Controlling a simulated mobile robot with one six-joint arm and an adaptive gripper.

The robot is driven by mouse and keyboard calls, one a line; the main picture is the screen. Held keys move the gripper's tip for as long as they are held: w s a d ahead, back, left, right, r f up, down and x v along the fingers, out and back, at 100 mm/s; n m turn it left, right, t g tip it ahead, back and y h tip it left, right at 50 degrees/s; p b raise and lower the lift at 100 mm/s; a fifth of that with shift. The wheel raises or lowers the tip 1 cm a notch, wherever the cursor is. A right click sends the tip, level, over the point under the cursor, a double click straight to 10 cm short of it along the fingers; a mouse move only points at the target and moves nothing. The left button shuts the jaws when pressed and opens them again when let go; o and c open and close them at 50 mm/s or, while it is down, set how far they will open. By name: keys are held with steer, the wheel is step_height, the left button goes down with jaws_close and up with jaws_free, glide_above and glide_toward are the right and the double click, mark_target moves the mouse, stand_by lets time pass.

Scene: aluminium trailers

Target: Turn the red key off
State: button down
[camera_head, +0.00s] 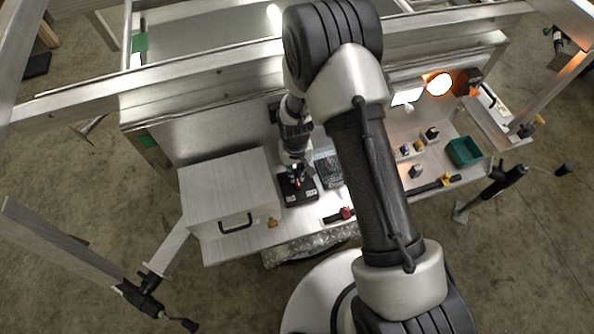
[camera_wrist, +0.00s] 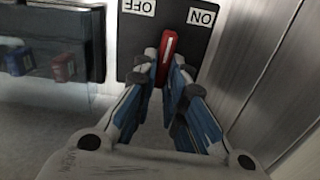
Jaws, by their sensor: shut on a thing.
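The red key (camera_wrist: 166,60) stands in a black switch plate (camera_wrist: 195,50) with an "OFF" label on the left and an "ON" label on the right, both upside down in the wrist view. The key's top lies between the two labels. My gripper (camera_wrist: 167,75) has its blue-padded fingers on both sides of the key and is shut on it. In the head view my gripper (camera_head: 296,172) is over the black switch box (camera_head: 300,196) on the trailer bench. The fingers and arm hide most of the key there.
A metal box with a handle (camera_head: 225,185) stands left of the switch. A clear-covered panel with blue and red parts (camera_wrist: 50,70) is beside it in the wrist view. A red-handled tool (camera_head: 345,213) lies at the bench's front edge. A green bin (camera_head: 464,152) is far right.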

steer(key=n, duration=0.5)
steer(key=shift+s+a+n, duration=0.15)
steer(key=shift+a+n, duration=0.15)
steer(key=shift+a, duration=0.1)
steer(key=shift+s+a+n, duration=0.1)
steer(key=shift+s+n, duration=0.05)
steer(key=shift+n, duration=0.9)
steer(key=shift+s+a+n, duration=0.1)
steer(key=shift+n, duration=0.95)
steer(key=c, duration=1.6)
jaws_free()
steer(key=shift+b, duration=0.3)
steer(key=shift+c, duration=0.2)
steer(key=shift+r, duration=0.1)
step_height(320, 180, up, 12)
